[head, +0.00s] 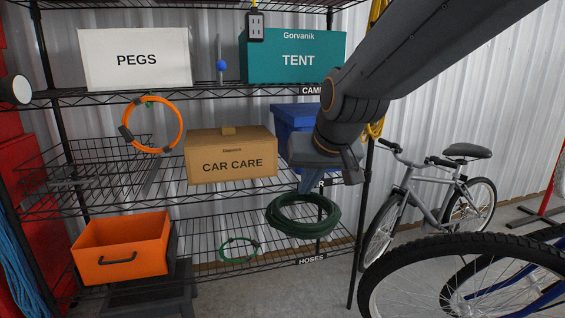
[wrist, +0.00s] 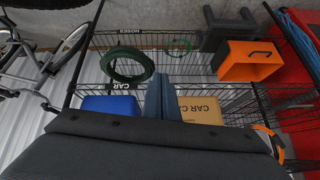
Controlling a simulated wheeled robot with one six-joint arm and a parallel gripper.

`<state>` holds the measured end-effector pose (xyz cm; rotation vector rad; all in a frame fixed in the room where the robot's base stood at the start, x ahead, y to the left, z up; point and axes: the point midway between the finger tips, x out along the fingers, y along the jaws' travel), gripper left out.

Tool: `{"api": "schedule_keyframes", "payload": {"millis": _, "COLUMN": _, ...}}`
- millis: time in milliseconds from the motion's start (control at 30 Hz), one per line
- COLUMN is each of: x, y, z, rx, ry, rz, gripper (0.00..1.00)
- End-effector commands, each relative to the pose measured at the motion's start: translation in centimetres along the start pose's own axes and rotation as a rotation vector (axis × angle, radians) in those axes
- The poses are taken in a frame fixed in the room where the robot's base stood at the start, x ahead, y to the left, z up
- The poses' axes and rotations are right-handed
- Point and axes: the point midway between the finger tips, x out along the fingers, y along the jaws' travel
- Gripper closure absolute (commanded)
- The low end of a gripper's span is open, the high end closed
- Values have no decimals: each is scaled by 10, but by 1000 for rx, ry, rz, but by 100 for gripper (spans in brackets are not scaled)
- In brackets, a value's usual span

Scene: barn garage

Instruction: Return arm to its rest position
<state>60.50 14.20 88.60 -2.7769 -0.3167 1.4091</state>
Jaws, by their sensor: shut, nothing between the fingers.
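My arm reaches in from the upper right of the head view. My gripper (head: 312,185) points down in front of the wire shelf rack (head: 200,210), between the car care box and the green hose coil. Its fingers are together with nothing between them. In the wrist view, my gripper (wrist: 164,82) shows as a closed blue-grey pair of fingers. The dark green hose coil (head: 301,232) is just below the fingertips in the head view, on the shelf labelled HOSES. It also shows in the wrist view (wrist: 106,66), beside the fingers.
A cardboard CAR CARE box (head: 230,163) and a blue bin (head: 288,122) stand on the middle shelf near my gripper. An orange bin (head: 120,250) is at lower left. A grey bicycle (head: 425,190) and a large tire (head: 375,265) stand at right.

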Motion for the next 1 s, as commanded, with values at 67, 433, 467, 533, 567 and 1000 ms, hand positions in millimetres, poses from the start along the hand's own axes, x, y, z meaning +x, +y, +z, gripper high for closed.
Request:
{"api": "schedule_keyframes", "payload": {"millis": 67, "x": -4, "y": 1, "z": 54, "rx": -21, "ry": -125, "rz": 4, "gripper": 100}}
{"api": "schedule_keyframes", "payload": {"millis": 433, "x": -49, "y": 12, "z": 245, "rx": -100, "ry": -597, "rz": 13, "gripper": 100}}
{"api": "schedule_keyframes", "payload": {"millis": 467, "x": -54, "y": 14, "z": 258, "rx": -106, "ry": -629, "rz": 13, "gripper": 100}}
{"api": "schedule_keyframes", "payload": {"millis": 533, "x": -65, "y": 17, "z": 255, "rx": -93, "ry": -642, "rz": 22, "gripper": 100}}
{"api": "schedule_keyframes", "payload": {"millis": 567, "x": -67, "y": 19, "z": 252, "rx": -86, "ry": -640, "rz": 26, "gripper": 100}}
{"api": "schedule_keyframes", "payload": {"millis": 1000, "x": -116, "y": 56, "z": 218, "rx": 37, "ry": -634, "rz": 95, "gripper": 100}}
